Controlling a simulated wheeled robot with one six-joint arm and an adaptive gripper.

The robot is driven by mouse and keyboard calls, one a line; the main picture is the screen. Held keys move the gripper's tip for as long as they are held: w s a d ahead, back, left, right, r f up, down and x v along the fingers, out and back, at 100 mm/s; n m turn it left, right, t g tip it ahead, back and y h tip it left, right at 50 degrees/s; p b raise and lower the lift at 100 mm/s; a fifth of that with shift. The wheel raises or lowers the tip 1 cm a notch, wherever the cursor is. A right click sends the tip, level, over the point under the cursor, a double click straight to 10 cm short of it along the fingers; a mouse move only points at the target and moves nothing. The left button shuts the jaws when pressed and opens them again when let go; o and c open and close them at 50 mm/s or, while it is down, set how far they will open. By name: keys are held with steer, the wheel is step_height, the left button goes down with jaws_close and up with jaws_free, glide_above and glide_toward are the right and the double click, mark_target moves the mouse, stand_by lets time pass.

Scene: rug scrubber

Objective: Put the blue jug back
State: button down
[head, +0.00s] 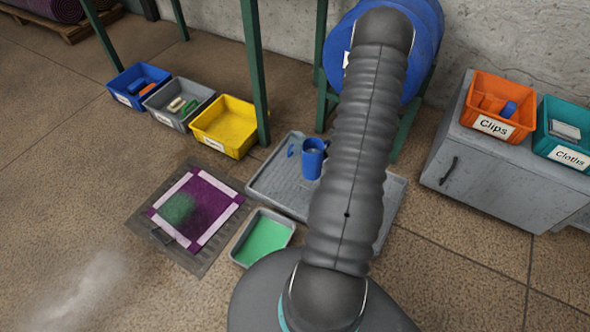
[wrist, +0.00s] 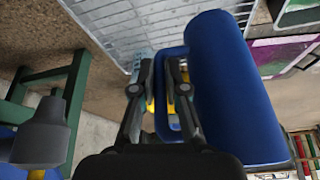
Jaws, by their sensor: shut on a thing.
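The blue jug (head: 313,163) stands about upright in the head view, in front of or over the grey ribbed tray (head: 268,177). I cannot tell whether its base touches the tray. In the wrist view the jug (wrist: 232,90) fills the right of the picture, with its handle on its left side. My gripper (wrist: 163,88) is shut on that handle. The gripper itself is hidden behind my arm in the head view. The ribbed tray also shows in the wrist view (wrist: 112,30), behind the gripper.
Blue (head: 126,98), grey (head: 160,119) and yellow (head: 212,140) bins stand at the left. A rug sample (head: 180,190) with a green stain and a tray of green liquid (head: 263,240) lie nearer. A grey cabinet (head: 470,170) bears the Clips (head: 525,128) and Cloths (head: 580,130) bins.

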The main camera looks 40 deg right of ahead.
steer(key=w+a+f+b, duration=0.1)
steer(key=w+f, duration=0.2)
steer(key=w+a+f+b, duration=0.1)
steer(key=w+a+f, duration=0.1)
steer(key=w+f, duration=0.1)
steer(key=w+a+f+b, duration=0.1)
steer(key=w+f+b, duration=0.1)
steer(key=w+f, duration=0.1)
steer(key=shift+w+a+f, duration=0.15)
steer(key=shift+a+f, duration=0.15)
steer(key=shift+f, duration=0.4)
steer(key=shift+r, duration=0.1)
steer(key=c, duration=1.2)
jaws_free()
